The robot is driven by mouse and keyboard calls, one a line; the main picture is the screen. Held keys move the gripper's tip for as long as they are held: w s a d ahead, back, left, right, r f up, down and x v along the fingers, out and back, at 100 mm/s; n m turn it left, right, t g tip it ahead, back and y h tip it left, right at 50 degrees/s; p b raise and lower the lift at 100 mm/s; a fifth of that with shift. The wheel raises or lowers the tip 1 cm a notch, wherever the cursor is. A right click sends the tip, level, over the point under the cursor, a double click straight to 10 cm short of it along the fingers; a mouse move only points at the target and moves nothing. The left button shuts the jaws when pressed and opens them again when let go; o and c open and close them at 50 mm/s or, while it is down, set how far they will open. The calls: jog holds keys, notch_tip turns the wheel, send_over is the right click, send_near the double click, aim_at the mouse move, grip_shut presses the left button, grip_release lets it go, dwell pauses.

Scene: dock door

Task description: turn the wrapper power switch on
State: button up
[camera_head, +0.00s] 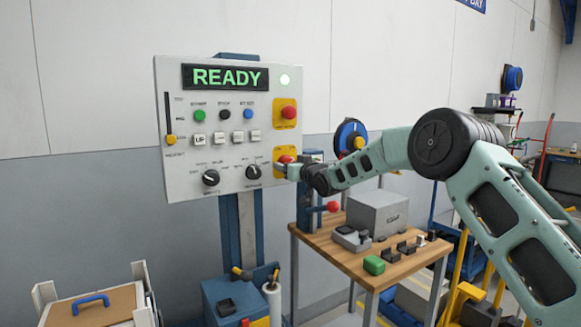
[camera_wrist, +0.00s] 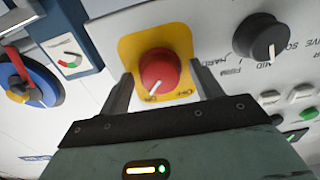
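The wrapper power switch appears to be the red rotary knob (camera_wrist: 159,71) on a yellow plate (camera_wrist: 130,46), low on the right of the grey control panel (camera_head: 182,100). In the wrist view its white pointer line points down-left, towards a small label I cannot read clearly; another label lies to its right. In the head view the knob (camera_head: 286,159) is partly covered by my gripper (camera_head: 287,170). In the wrist view my gripper (camera_wrist: 163,84) is open, one finger on each side of the knob. I cannot tell whether either finger touches it.
A second red knob (camera_head: 289,112) sits above. A black dial (camera_wrist: 268,38) is close beside the switch. A wooden workbench (camera_head: 341,252) with boxes stands below my arm.

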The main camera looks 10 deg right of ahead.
jog(key=shift+s, duration=0.1)
jog(key=b+v, duration=0.4)
jog(key=v, duration=1.3)
jog(key=shift+s, duration=0.1)
jog(key=s+a+f+n+g+h+p, duration=0.1)
jog(key=s+a+f+g, duration=0.2)
jog(key=s+a, duration=0.3)
jog(key=s+a+f+g+p, duration=0.1)
jog(key=s+a+f+g, duration=0.25)
jog(key=s, duration=0.55)
jog(key=s+a+f+n+g+h+p, duration=0.1)
jog(key=s+a+f+g, duration=0.2)
jog(key=s+a, duration=0.3)
jog(key=s+d+f+g+h, duration=0.1)
jog(key=s+g, duration=0.1)
jog(key=s, duration=0.7)
jog(key=s+d+f+n+g+h, duration=0.1)
jog(key=s+f+g, duration=0.1)
jog(key=s, duration=0.7)
jog(key=s+d+f+n+g+h+p, duration=0.1)
jog(key=s+d+g, duration=0.1)
jog(key=s, duration=0.7)
jog(key=shift+s+f+g, duration=0.2)
jog(key=shift+f+g, duration=0.2)
jog(key=shift+g, duration=0.45)
